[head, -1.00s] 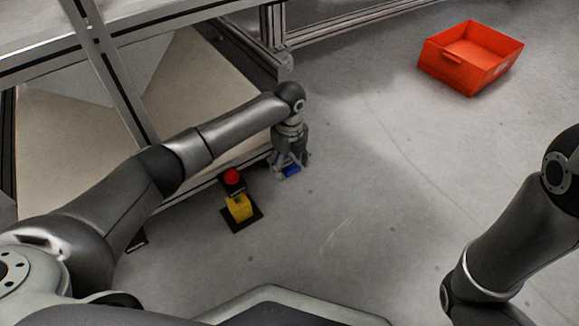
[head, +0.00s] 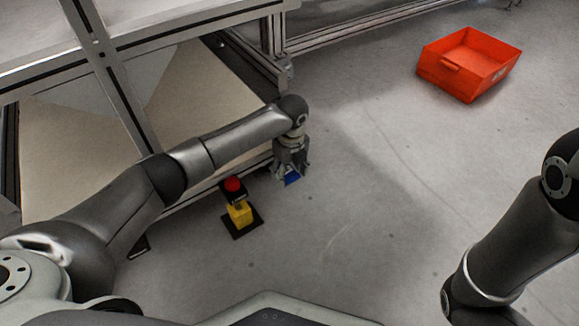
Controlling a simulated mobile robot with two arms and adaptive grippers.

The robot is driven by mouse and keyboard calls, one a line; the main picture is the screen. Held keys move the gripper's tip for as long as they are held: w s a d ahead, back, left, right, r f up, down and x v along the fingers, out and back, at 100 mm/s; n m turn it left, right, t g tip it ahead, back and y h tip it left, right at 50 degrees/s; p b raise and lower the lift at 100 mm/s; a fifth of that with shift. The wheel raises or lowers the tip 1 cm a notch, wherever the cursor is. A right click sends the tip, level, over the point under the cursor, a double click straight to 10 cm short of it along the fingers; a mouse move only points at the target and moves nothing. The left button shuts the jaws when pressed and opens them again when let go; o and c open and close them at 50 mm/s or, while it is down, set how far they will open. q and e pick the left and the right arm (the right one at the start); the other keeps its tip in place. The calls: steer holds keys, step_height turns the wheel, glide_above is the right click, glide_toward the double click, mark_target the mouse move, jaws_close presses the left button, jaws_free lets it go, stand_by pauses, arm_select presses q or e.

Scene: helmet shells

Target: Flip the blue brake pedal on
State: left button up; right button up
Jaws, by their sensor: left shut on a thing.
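The blue brake pedal (head: 292,180) is small and low, near the foot of the metal frame, right of a yellow post with a red button. My left gripper (head: 290,174) is down at the pedal from above, its fingers shut on it. The fingers hide much of the pedal, so its exact tilt cannot be read. My right arm comes in at the right edge; its gripper is out of view.
The yellow post (head: 240,214) with a red button (head: 233,184) stands on a dark base just left of my left gripper. A metal frame (head: 277,60) with a slanted post is behind my left arm. An orange bin (head: 451,82) lies on the floor at the back right. The middle floor is clear.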

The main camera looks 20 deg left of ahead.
mark_target(292, 177)
arm_select(q)
steer(key=shift+s+d+f+t+y+p, duration=0.15)
steer(key=shift+t+y+p, duration=0.2)
steer(key=shift+p, duration=0.8)
steer(key=shift+a+f+t+y+p, duration=0.15)
steer(key=shift+t+y+p, duration=0.15)
steer(key=shift+p, duration=0.8)
steer(key=shift+d+f+t+y+p, duration=0.15)
steer(key=shift+f+t+y+p, duration=0.2)
steer(key=shift+f+y+p, duration=0.45)
steer(key=shift+f+t+y+p, duration=0.2)
steer(key=shift+t+y+p, duration=0.1)
steer(key=shift+p, duration=0.25)
steer(key=shift+f+t+y, duration=0.25)
steer(key=shift+t, duration=0.05)
steer(key=shift+f+p, duration=0.2)
steer(key=shift+p, duration=0.1)
steer(key=o, duration=1.1)
steer(key=shift+o, duration=0.2)
